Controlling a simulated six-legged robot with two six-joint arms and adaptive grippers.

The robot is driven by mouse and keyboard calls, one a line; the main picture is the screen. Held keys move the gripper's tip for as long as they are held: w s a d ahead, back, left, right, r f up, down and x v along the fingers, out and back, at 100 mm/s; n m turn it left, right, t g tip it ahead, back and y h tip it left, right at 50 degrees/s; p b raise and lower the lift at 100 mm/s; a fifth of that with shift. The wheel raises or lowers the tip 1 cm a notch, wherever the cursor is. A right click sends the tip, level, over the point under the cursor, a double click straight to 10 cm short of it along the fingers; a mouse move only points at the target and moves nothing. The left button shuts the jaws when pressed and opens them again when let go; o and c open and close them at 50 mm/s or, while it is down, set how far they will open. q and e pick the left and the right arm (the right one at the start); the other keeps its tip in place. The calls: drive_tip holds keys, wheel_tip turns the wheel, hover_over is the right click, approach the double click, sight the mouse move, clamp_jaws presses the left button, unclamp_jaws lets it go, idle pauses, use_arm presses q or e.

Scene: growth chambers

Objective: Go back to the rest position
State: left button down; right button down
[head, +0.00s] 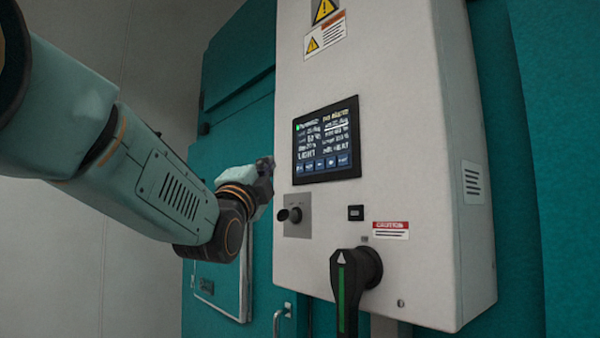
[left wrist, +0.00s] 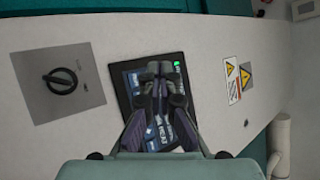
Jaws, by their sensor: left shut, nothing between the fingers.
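My left arm comes in from the left in the head view. Its gripper (head: 265,168) is near the left edge of a white control box, beside the lit touchscreen (head: 326,141). In the left wrist view my left gripper (left wrist: 160,72) is shut and empty, with its fingers in front of the screen (left wrist: 128,78). I cannot tell whether the fingertips touch the screen. My right gripper is not in view.
The white control box (head: 390,80) is on a teal chamber (head: 235,125). It carries a small knob (head: 295,215), also in the left wrist view (left wrist: 61,80), and a black rotary handle (head: 350,290) that sticks out. Open space lies at the lower left.

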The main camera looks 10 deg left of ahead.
use_arm(q)
drive_tip(key=shift+s, duration=0.1)
idle(0.3)
wheel_tip(320, 180, down, 31)
drive_tip(key=w+a+n+g+y+b, duration=0.1)
drive_tip(key=a+n+g+b, duration=0.1)
drive_tip(key=n+g, duration=0.7)
drive_tip(key=s+f+n+g+b, duration=0.1)
drive_tip(key=s+f+n, duration=0.2)
drive_tip(key=f, duration=0.8)
drive_tip(key=s+f+n+g+b, duration=0.2)
drive_tip(key=s+f+n, duration=0.1)
drive_tip(key=f, duration=0.7)
drive_tip(key=s+f+n+g+b, duration=0.1)
drive_tip(key=s+f+g+b, duration=0.15)
drive_tip(key=s+f, duration=0.7)
drive_tip(key=s+f+n+g+b, duration=0.1)
drive_tip(key=s+f+g, duration=0.35)
drive_tip(key=f, duration=0.85)
drive_tip(key=s+f+g+b, duration=0.2)
drive_tip(key=s+f, duration=0.6)
drive_tip(key=s, duration=0.5)
drive_tip(key=s+f+g+b, duration=0.2)
drive_tip(key=s+f, duration=0.6)
drive_tip(key=s, duration=0.5)
drive_tip(key=shift+s+a+f+n+g+y, duration=0.35)
drive_tip(key=shift+a+n+g+y, duration=0.1)
drive_tip(key=shift+g, duration=0.25)
